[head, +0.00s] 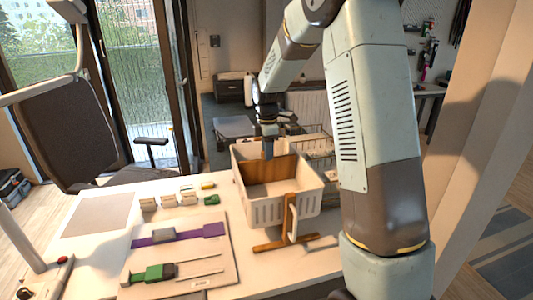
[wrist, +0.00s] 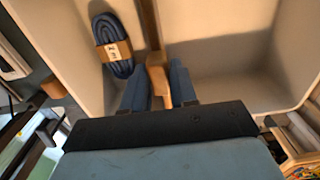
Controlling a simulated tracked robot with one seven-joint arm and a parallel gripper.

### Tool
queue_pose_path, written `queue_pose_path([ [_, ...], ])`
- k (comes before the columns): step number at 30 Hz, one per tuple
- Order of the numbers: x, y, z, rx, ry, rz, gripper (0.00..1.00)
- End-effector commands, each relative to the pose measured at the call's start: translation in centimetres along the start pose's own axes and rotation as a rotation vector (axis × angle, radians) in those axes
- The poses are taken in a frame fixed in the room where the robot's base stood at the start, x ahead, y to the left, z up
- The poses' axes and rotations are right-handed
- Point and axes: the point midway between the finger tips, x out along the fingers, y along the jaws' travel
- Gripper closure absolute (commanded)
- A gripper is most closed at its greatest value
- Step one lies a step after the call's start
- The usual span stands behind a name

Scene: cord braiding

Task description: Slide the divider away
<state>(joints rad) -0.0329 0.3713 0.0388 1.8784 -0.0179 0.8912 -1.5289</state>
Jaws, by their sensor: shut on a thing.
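The wooden divider (head: 270,170) stands inside a white basket (head: 262,212) on the table. In the wrist view its wooden edge and rounded tab (wrist: 156,72) run up the middle of the basket. My gripper (head: 267,150) reaches down into the basket from above. In the wrist view my gripper (wrist: 160,88) has its two blue fingers on either side of the tab, shut on it. A coiled blue cord with a tan band (wrist: 112,45) lies in the compartment left of the divider. The compartment to the right looks empty in the wrist view. The divider's lower edge is hidden.
A wooden hook-shaped piece (head: 290,215) is at the basket's front, with a wooden bar (head: 272,246) on the table below. A board with purple (head: 150,240) and green (head: 155,272) pieces lies front left. Several small blocks (head: 188,197) sit behind it. A wire basket (head: 318,150) stands behind.

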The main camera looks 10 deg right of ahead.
Motion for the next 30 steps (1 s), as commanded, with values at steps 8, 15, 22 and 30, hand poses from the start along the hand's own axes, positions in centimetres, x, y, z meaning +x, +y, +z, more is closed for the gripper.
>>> queue_pose_path([
  [8,0.0,-0.1,0.2,0.002,-0.002,-0.001,0.59],
  [15,0.0,-0.1,0.1,0.001,-0.001,-0.001,0.51],
  [22,-0.9,0.0,0.1,0.001,0.0,0.002,0.51],
  [30,-5.6,0.1,0.0,0.0,0.0,0.004,0.51],
])
